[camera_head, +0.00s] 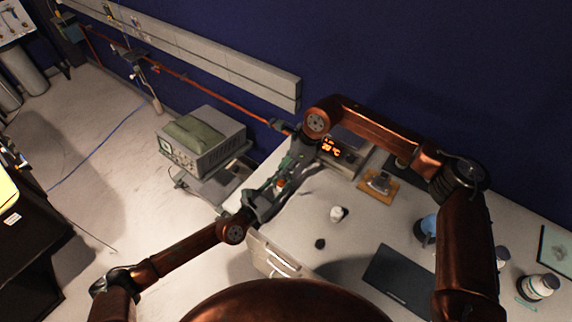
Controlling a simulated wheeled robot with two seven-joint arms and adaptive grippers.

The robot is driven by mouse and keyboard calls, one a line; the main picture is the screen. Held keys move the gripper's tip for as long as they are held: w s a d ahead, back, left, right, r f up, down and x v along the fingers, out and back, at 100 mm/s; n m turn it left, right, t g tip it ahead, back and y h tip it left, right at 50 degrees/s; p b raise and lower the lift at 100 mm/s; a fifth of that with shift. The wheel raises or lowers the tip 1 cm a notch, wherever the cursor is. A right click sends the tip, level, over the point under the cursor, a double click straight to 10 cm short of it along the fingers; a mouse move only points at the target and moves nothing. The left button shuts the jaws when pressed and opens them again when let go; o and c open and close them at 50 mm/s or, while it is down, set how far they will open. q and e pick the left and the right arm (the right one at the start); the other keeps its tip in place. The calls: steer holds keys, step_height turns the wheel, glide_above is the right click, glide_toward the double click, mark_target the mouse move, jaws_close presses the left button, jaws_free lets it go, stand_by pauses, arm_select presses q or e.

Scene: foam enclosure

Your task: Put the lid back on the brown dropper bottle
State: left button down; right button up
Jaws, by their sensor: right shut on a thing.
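A small orange-brown thing (281,184), which looks like the brown dropper bottle, shows between my two grippers above the table's left edge. My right gripper (284,178) reaches down to it from above and is shut on it. Its lower part is hidden by the grippers. My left gripper (262,203) comes up from the lower left, close below the right one. Its fingers blend with it, so I cannot tell whether they are open. A small black thing (320,243) lies on the table right of the grippers; it may be a lid, but is too small to be sure.
A small white bottle (338,213) stands near the black thing. A device with a lit display (338,147) and an orange-brown board (378,185) are at the back. A dark flat panel (400,280) lies in front. White bottles (538,287) stand at right. The table's middle (375,225) is clear.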

steer(key=shift+s+a+f, duration=0.2)
steer(key=shift+s+f, duration=0.05)
steer(key=shift+s, duration=0.15)
steer(key=shift+w+f, duration=0.3)
steer(key=shift+w, duration=0.3)
steer(key=shift+s+r, duration=0.15)
steer(key=shift+s, duration=0.2)
steer(key=shift+w+f, duration=0.2)
steer(key=shift+f, duration=0.05)
steer(key=shift+s+d+f, duration=0.1)
steer(key=shift+f, duration=0.3)
